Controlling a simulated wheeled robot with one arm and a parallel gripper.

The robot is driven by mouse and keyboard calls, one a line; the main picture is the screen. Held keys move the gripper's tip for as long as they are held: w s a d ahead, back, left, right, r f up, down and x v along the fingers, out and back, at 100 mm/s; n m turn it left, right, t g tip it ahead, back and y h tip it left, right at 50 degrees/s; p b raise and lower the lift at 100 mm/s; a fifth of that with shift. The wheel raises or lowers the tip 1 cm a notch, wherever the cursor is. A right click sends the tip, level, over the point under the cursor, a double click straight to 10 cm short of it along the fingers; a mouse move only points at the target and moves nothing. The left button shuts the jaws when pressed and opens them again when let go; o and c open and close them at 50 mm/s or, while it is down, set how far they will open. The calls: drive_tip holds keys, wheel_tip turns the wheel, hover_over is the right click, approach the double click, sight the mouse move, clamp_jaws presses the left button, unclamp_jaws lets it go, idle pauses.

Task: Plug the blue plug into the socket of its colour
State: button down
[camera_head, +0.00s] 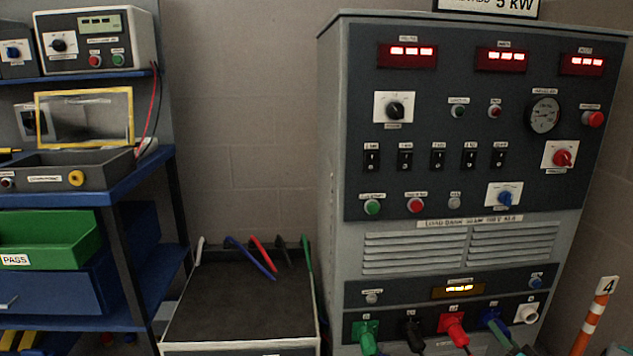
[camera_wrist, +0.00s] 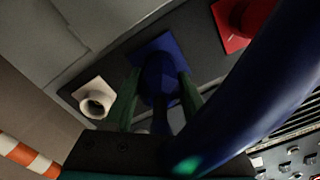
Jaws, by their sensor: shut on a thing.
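In the wrist view my gripper (camera_wrist: 160,100) has its two green fingers shut on the blue plug (camera_wrist: 160,78). The plug's front end is at the blue socket plate (camera_wrist: 152,48), lined up with it. The plug hides the socket's opening, so I cannot tell how deep it sits. A thick blue cable (camera_wrist: 262,85) sweeps across the right side of this view. In the head view the blue socket (camera_head: 491,317) is in the bottom row of the cabinet, between the red and white ones. The blue plug in front of it is small and partly hidden there.
The white socket (camera_head: 527,313) beside it is empty. Green (camera_head: 365,333), black (camera_head: 412,333) and red (camera_head: 453,328) sockets have plugs or cables at them. A cart (camera_head: 240,300) with leads stands left of the cabinet (camera_head: 340,180). An orange-white post (camera_head: 594,318) stands at right.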

drive_tip(key=shift+r+m+p, duration=0.15)
drive_tip(key=shift+m+p, duration=0.15)
drive_tip(key=shift+p, duration=0.2)
drive_tip(key=shift+m+p, duration=0.7)
drive_tip(key=shift+m, duration=0.1)
drive_tip(key=m, duration=0.3)
drive_tip(key=shift+c, duration=0.7)
unclamp_jaws()
drive_tip(key=shift+s+d, duration=0.15)
drive_tip(key=shift+s, duration=2.35)
